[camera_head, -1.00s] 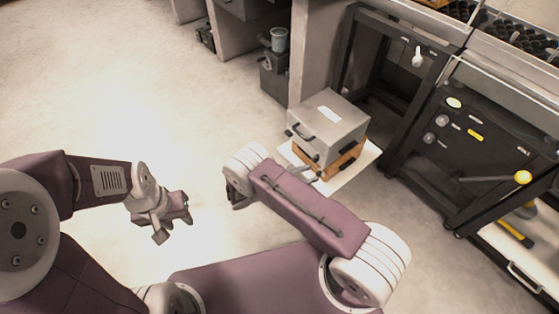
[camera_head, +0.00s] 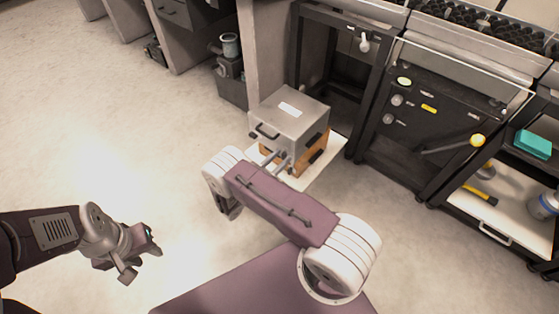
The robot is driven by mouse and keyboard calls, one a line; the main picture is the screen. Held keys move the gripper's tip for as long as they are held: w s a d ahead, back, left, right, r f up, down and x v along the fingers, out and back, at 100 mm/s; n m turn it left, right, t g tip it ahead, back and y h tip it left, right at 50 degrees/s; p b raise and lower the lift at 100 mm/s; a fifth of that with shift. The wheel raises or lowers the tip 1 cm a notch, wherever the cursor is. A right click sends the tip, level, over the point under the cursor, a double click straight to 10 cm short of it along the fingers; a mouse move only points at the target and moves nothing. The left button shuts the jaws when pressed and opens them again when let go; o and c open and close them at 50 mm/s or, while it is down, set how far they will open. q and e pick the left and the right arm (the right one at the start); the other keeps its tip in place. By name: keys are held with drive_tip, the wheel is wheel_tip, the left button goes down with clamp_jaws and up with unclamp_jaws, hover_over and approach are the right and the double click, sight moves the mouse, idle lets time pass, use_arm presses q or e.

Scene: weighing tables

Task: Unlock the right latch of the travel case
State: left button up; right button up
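The travel case is a grey metal box (camera_head: 290,112) with a white label on top and a dark handle (camera_head: 267,131) on its front face. It rests on an orange-brown block. My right arm reaches up toward its front. Light grey rod-like parts, seemingly my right gripper (camera_head: 281,160), show just past the arm link, close to the case's lower front. Whether they touch it, and whether they are open, I cannot tell. The right latch is not clearly visible. My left gripper (camera_head: 140,256) is open and empty over the floor at lower left, far from the case.
A white board (camera_head: 331,153) lies under the block. A dark table frame (camera_head: 334,70) stands behind. A black panel with knobs (camera_head: 428,110) and a shelf (camera_head: 480,216) with a yellow-handled tool are at right. A dark device (camera_head: 230,80) stands back left. The left floor is clear.

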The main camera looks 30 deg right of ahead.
clamp_jaws()
drive_tip(key=m+p, duration=0.1)
drive_tip(key=m, duration=0.2)
drive_tip(key=shift+s+r+m+p, duration=0.1)
drive_tip(key=shift+s+m+p, duration=0.05)
drive_tip(key=shift+m+p, duration=0.2)
drive_tip(key=m+p, duration=0.1)
drive_tip(key=m, duration=0.3)
drive_tip(key=shift+s+d+m, duration=0.1)
drive_tip(key=shift+s+m, duration=0.05)
drive_tip(key=shift+m, duration=0.1)
drive_tip(key=shift+s+f+m+p, duration=0.15)
drive_tip(key=shift+m+p, duration=0.35)
drive_tip(key=shift+m, duration=1.1)
drive_tip(key=shift+w+f+m+p, duration=0.15)
drive_tip(key=shift+m+p, duration=0.4)
drive_tip(key=shift+m, duration=1.05)
drive_tip(key=shift+s+f+m+p, duration=0.15)
drive_tip(key=shift+m+p, duration=0.35)
drive_tip(key=shift+m, duration=1.1)
drive_tip(key=shift+f, duration=0.1)
